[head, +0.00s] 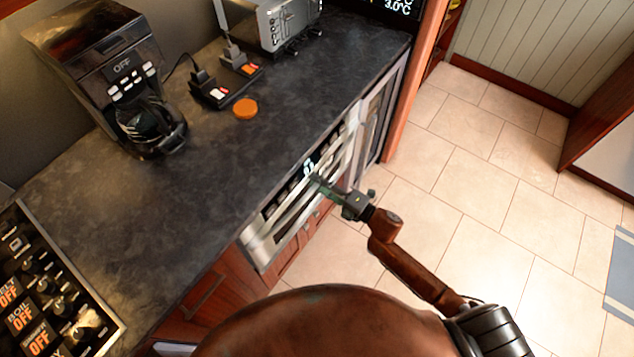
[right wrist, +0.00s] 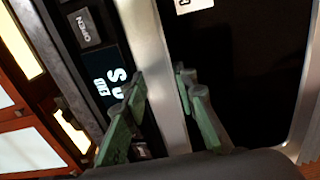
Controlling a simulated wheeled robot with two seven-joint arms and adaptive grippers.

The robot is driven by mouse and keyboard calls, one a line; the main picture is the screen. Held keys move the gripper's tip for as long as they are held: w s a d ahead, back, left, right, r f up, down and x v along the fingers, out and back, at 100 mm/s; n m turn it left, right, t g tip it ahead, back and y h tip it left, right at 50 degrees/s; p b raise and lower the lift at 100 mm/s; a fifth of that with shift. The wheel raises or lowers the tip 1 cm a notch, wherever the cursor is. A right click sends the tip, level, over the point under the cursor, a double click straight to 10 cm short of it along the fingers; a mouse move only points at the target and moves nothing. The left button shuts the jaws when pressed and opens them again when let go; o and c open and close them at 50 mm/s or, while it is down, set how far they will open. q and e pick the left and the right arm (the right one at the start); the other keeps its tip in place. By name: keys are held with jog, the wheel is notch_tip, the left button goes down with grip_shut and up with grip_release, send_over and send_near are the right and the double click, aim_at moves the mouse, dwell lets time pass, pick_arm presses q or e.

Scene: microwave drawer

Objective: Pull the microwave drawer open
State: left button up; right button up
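The microwave drawer (head: 262,250) is built in under the dark counter, with a steel front and a lit display. It looks closed. Its long silver handle bar (head: 290,217) runs along the front. My right gripper (head: 318,182) is at the drawer front near the far part of the handle. In the right wrist view, the green fingers of my right gripper (right wrist: 160,92) stand apart on either side of the silver handle (right wrist: 155,55). A firm grip on it does not show. The control panel (right wrist: 116,80) and dark drawer face (right wrist: 245,70) flank the bar. My left gripper is out of view.
A coffee maker (head: 115,85), a toaster (head: 285,22) and an orange disc (head: 245,108) stand on the counter (head: 200,165). A stove panel (head: 50,290) is at lower left. The tiled floor (head: 470,190) to the right of the drawer is clear.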

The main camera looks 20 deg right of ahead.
jog(key=shift+c, duration=0.7)
grip_shut()
